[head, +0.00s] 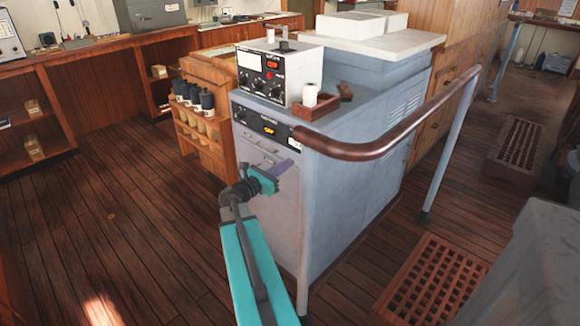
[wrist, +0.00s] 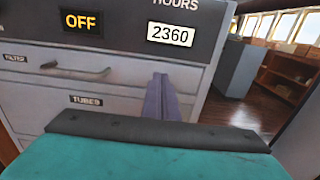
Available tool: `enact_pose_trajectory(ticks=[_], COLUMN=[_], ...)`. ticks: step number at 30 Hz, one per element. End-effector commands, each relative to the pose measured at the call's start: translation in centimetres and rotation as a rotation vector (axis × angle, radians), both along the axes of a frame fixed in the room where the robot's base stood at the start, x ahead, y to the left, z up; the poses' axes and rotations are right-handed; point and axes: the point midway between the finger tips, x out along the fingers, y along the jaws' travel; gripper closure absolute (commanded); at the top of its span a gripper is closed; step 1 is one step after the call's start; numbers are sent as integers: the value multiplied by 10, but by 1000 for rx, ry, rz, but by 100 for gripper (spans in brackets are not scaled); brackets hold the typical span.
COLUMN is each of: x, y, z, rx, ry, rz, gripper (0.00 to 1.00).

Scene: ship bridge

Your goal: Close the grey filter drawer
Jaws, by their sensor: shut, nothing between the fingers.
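The grey filter drawer (wrist: 125,66) spans the upper front of a grey cabinet in the wrist view, with a FILTER label at its left and a bar handle (wrist: 75,71). It also shows below the panel in the head view (head: 262,150), partly behind my gripper. I cannot tell how far it stands out. My gripper (head: 277,171) is at the cabinet front. Its fingers (wrist: 158,97) are shut and empty, in front of the drawer's right part, right of the handle. Whether they touch it is unclear.
A TUBES drawer (wrist: 87,100) lies below the filter drawer. Above is a dark panel (wrist: 110,25) reading OFF and 2360. A brown handrail (head: 385,145) curves around the cabinet's right side. A bottle rack (head: 200,125) stands at left. The wooden floor (head: 110,210) at left is clear.

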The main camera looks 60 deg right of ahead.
Motion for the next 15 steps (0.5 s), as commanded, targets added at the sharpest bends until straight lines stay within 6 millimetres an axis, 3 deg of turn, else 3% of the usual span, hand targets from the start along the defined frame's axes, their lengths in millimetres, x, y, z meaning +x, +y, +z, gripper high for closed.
enact_pose_trajectory(ticks=[15], x=[15], y=[76], z=[-4], rx=[5], ry=[-1], rz=[2], gripper=[100])
